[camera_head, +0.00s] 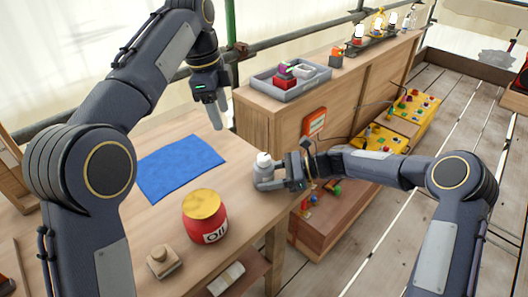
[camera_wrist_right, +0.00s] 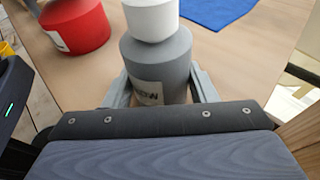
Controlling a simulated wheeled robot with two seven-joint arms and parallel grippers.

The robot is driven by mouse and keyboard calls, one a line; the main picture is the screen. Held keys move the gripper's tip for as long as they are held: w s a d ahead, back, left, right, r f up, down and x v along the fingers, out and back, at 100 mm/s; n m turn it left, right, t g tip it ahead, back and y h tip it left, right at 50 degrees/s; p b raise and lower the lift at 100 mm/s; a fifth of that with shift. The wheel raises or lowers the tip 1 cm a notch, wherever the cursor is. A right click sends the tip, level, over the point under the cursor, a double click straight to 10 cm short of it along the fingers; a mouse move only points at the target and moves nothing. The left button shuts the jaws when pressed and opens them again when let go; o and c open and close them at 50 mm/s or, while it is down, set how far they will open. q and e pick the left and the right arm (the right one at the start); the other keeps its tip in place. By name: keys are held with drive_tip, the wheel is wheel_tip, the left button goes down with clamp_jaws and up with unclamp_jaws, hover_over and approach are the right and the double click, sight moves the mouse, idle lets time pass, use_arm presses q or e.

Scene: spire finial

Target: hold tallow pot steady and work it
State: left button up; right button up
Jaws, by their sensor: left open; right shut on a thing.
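The tallow pot is a small grey pot with a white lid or top. In the head view the pot (camera_head: 264,172) stands upright near the right edge of the wooden table. In the right wrist view the grey body (camera_wrist_right: 160,65) carries a white label, partly hidden, and the white top (camera_wrist_right: 150,15) is cut off by the frame edge. My right gripper (camera_head: 268,184) is shut around the grey body from the right, a finger on each side. My left gripper (camera_head: 217,115) is open and empty, pointing down above the table behind the pot, apart from it.
A red pot (camera_head: 205,225) with a yellow top and an oil label stands nearer on the table. A blue cloth (camera_head: 180,165) lies left of the tallow pot. A wooden block (camera_head: 163,262) sits in front. A grey tray (camera_head: 290,82) with items rests on the higher cabinet behind.

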sight(264, 156)
use_arm(q)
drive_tip(key=w+d+f+m+y, duration=0.15)
drive_tip(key=d+m, duration=0.35)
drive_tip(key=d, duration=0.5)
wheel_tip(264, 156, down, 12)
drive_tip(key=shift+f, duration=0.2)
drive_tip(key=c, duration=1)
